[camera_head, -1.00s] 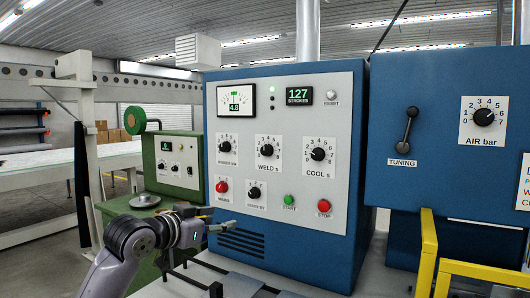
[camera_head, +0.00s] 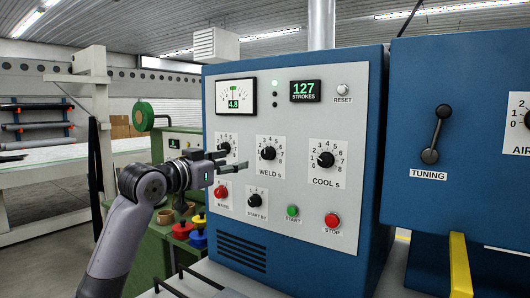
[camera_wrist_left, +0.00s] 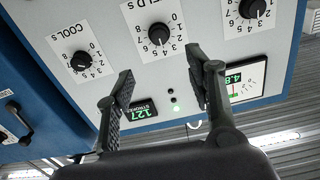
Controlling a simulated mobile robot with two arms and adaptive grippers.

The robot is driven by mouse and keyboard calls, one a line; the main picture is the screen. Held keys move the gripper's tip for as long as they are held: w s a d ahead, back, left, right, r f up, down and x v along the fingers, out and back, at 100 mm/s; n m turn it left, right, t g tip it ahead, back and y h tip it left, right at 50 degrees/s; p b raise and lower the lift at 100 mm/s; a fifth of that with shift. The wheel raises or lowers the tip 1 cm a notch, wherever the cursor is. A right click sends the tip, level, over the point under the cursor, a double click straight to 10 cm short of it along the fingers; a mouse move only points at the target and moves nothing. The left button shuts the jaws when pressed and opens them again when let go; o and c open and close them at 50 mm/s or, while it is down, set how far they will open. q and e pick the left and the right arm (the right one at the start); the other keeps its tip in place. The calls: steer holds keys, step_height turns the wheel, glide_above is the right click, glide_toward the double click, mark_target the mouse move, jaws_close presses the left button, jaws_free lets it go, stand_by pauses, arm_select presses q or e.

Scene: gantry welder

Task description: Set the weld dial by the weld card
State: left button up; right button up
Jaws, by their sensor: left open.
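The weld dial (camera_head: 268,153) is a black knob on a white scale plate marked WELD s, in the middle of the grey panel. It also shows upside down in the left wrist view (camera_wrist_left: 158,33), above the gap between my fingers. My left gripper (camera_head: 234,160) is open and empty, to the left of the weld dial and partly in front of the power dial (camera_head: 224,148). In the left wrist view the two fingers (camera_wrist_left: 160,80) stand well apart, with the panel beyond them. I cannot read the dial's exact setting. No weld card is recognisable in the current views.
The cool dial (camera_head: 325,160) is right of the weld dial. Below are the red mains button (camera_head: 221,192), start-by dial (camera_head: 255,201), green start button (camera_head: 292,211) and red stop button (camera_head: 332,220). A tuning lever (camera_head: 436,134) is on the blue housing at right.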

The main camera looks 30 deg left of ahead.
arm_select(q)
steer(key=p, duration=0.2)
glide_toward(265, 154)
steer(key=w, duration=0.3)
steer(key=w+p, duration=0.1)
steer(key=w, duration=0.1)
steer(key=w+d+p, duration=0.1)
steer(key=w, duration=0.2)
steer(key=shift+w, duration=0.1)
steer(key=shift+w+d, duration=0.15)
steer(key=shift+w, duration=0.4)
arm_select(e)
steer(key=r, duration=0.4)
steer(key=shift+s+r, duration=0.4)
arm_select(q)
steer(key=shift+f, duration=0.1)
steer(key=c, duration=1.2)
steer(key=shift+o, duration=0.2)
steer(key=shift+p, duration=0.4)
arm_select(e)
steer(key=shift+w+r, duration=0.1)
steer(key=shift+r, duration=0.1)
